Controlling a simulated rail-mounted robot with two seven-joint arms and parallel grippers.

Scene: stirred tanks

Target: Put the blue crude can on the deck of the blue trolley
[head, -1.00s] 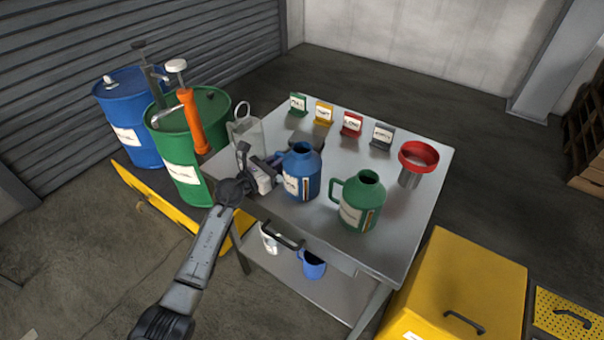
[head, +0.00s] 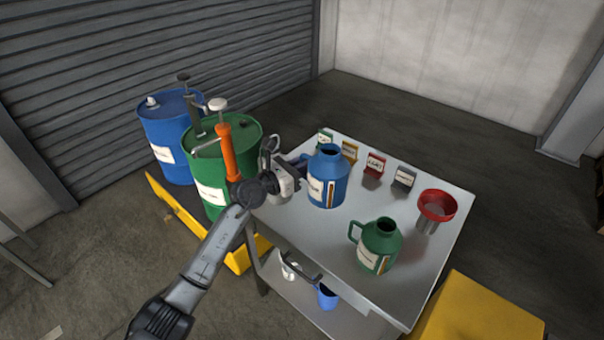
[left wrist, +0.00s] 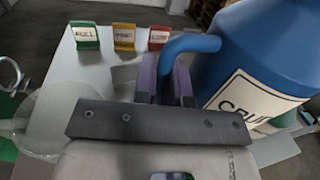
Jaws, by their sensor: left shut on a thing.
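The blue crude can (head: 328,178) has a white label, and its open neck faces up. My left gripper (head: 300,164) is shut on its handle and holds it upright above the table. In the left wrist view the purple finger pads (left wrist: 166,82) close on the blue handle (left wrist: 190,43), with the can body (left wrist: 265,45) to the right; its label reads "CRU", the rest cut off. No blue trolley shows in either view. My right gripper is out of view.
The steel table (head: 330,245) holds a green can (head: 380,246), a red funnel (head: 437,206) and several coloured label cards (head: 375,163). Green (head: 222,165) and blue (head: 172,135) drums with pumps stand left on a yellow pallet (head: 180,212). A yellow cabinet (head: 480,312) stands front right.

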